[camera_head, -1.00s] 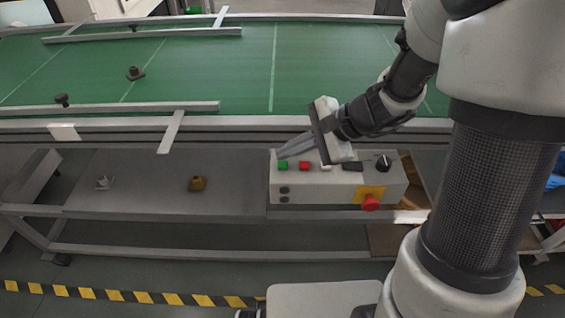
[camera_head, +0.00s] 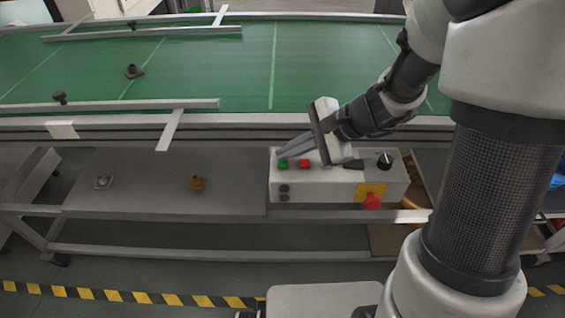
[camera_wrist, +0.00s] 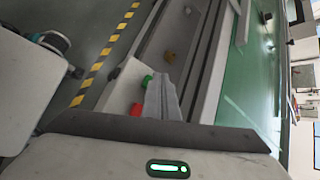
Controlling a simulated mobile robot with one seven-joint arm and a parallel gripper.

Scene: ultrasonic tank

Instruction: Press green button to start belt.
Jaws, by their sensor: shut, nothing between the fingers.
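The green button (camera_head: 283,164) sits on the left end of the top of a white control box (camera_head: 318,188), beside a red button (camera_head: 304,164). My gripper (camera_head: 281,154) is shut and empty, with its fingertips just above and behind the green button in the head view. In the wrist view the green button (camera_wrist: 147,80) shows beside the shut fingers, near their tips, and the red button (camera_wrist: 136,109) lies closer to the palm. I cannot tell whether the fingertips touch the green button. The green belt (camera_head: 230,70) lies behind the box.
A red emergency knob (camera_head: 372,201) on a yellow plate and a black dial (camera_head: 385,161) are on the box's right part. A brown part (camera_head: 196,183) and a grey part (camera_head: 103,181) lie on the grey shelf (camera_head: 150,200). A dark part (camera_head: 134,71) sits on the belt.

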